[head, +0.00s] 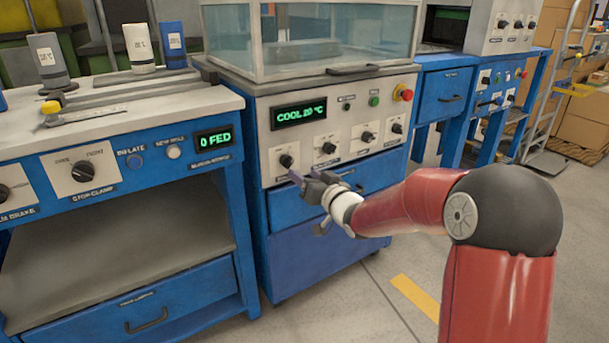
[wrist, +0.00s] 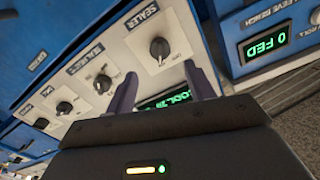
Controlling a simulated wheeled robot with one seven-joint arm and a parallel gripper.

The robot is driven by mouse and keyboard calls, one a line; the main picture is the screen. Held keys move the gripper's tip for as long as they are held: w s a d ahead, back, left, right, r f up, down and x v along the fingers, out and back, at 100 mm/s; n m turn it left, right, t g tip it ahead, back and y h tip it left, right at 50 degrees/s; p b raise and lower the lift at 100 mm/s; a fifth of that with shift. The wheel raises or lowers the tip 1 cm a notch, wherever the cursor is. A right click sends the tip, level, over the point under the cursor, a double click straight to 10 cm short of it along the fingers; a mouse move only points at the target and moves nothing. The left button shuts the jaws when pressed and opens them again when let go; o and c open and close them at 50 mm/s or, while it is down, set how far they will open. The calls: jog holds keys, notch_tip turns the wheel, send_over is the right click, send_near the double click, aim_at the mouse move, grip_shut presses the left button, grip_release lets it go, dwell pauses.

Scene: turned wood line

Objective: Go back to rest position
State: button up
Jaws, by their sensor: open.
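My gripper (head: 312,181) is at the end of my red arm, in front of the blue machine's control panel in the head view. In the wrist view its two dark fingers (wrist: 158,92) are spread apart with nothing between them. Past the fingers is the panel with the SEALER knob (wrist: 160,49). In the head view the leftmost panel knob (head: 286,160) is just left of and above the fingertips. I cannot tell whether a finger touches the panel. The green display (head: 299,114) reads COOL 20 °C.
A blue bench (head: 120,195) at the left has a 0 FED display (head: 214,138) and a lower drawer (head: 150,318). A clear-sided chamber (head: 310,40) tops the middle machine. Another blue bench (head: 440,97) and cardboard boxes (head: 592,110) stand at the right. Floor at the lower right is open.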

jog(key=s+d+r+m+g+h, duration=0.1)
jog(key=s+d+g+h, duration=0.1)
jog(key=s+d+h, duration=0.45)
jog(key=s+d+r+m+g+h+p, duration=0.15)
jog(key=s+d, duration=0.25)
jog(key=s, duration=0.6)
jog(key=s+d+r+m+g+h, duration=0.1)
jog(key=s+d+g+h, duration=0.15)
jog(key=s+d, duration=0.4)
jog(key=s+f+g, duration=0.3)
jog(key=s, duration=1.3)
jog(key=shift+s+a+f, duration=0.15)
jog(key=shift+s+a, duration=0.05)
jog(key=shift+s, duration=0.2)
jog(key=shift+y, duration=0.25)
